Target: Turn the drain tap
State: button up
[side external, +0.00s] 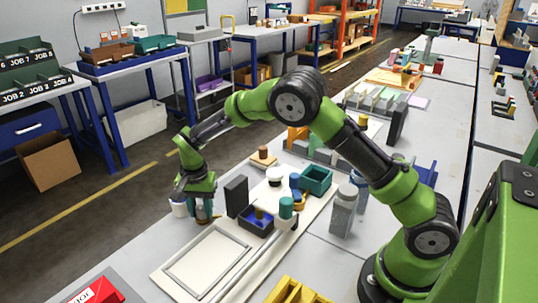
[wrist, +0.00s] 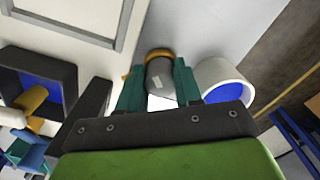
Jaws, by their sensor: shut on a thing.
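My gripper (wrist: 158,82) is shut on a grey rounded piece (wrist: 160,76) with an orange-tan edge. It sits between the two teal fingers in the wrist view. It looks like the drain tap, but its lower part is hidden, so I cannot tell its turn angle. In the side external view my gripper (side external: 204,213) points down at the left edge of the white board, and its fingers mostly hide the held piece. A white cup with a blue inside (wrist: 226,80) stands right beside the fingers; the cup also shows in the side external view (side external: 179,208).
A dark upright block (side external: 236,196) and a dark tray with a blue inside (side external: 249,226) stand right of my gripper. A grey frame (side external: 183,276) lies flat on the board in front.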

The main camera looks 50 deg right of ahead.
aim_at(201, 207)
jog(key=n, duration=0.4)
jog(key=shift+n, duration=0.3)
jog(key=shift+s+n, duration=0.1)
jog(key=shift+n, duration=2.2)
jog(key=o, duration=0.7)
jog(key=shift+o, duration=0.2)
notch_tip(201, 207, up, 17)
